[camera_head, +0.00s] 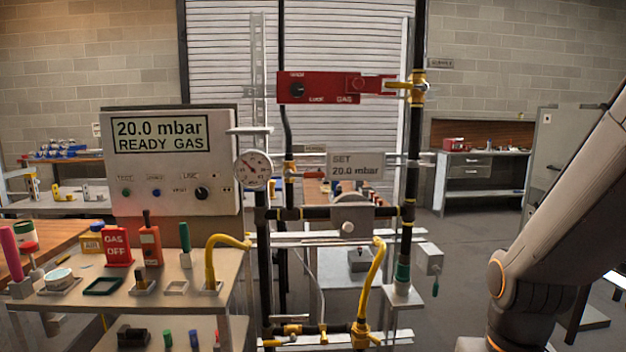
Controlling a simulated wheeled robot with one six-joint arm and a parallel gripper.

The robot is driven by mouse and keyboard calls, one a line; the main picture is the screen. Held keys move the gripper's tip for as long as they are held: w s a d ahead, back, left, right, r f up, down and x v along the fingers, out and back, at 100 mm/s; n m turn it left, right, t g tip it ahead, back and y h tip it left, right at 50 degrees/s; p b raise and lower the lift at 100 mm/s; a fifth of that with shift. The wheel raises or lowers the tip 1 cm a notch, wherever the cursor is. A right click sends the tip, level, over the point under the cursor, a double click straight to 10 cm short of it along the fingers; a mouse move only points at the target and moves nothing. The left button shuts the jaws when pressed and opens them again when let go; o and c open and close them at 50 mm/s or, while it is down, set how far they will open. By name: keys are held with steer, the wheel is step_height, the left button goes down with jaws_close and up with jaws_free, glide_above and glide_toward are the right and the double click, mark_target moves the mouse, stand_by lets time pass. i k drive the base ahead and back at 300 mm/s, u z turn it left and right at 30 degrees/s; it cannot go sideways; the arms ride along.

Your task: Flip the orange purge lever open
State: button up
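A small brass valve (290,170) sits on the left black pipe, just right of the pressure gauge. A short orange-brown handle (310,175) sticks out to its right, roughly level. It may be the purge lever, but it is too small to be sure. A yellow valve (418,88) with a level yellow handle sits on the upper right pipe, at the end of the red gas panel (330,88). Another yellow valve (361,335) is at the bottom. My arm rises at the right, apart from the pipework; my gripper is out of the picture.
A display box (170,160) reads 20.0 mbar, READY GAS. The bench (215,268) at left holds a GAS OFF tag (117,248) and several small tools. A yellow hose (374,275) and pipes fill the middle. Open floor shows between the pipework and the right-hand workbench (485,165).

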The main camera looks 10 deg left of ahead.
mark_target(288, 174)
steer(key=k, duration=0.5)
steer(key=u, duration=1.1)
steer(key=i, duration=1)
steer(key=z, duration=0.65)
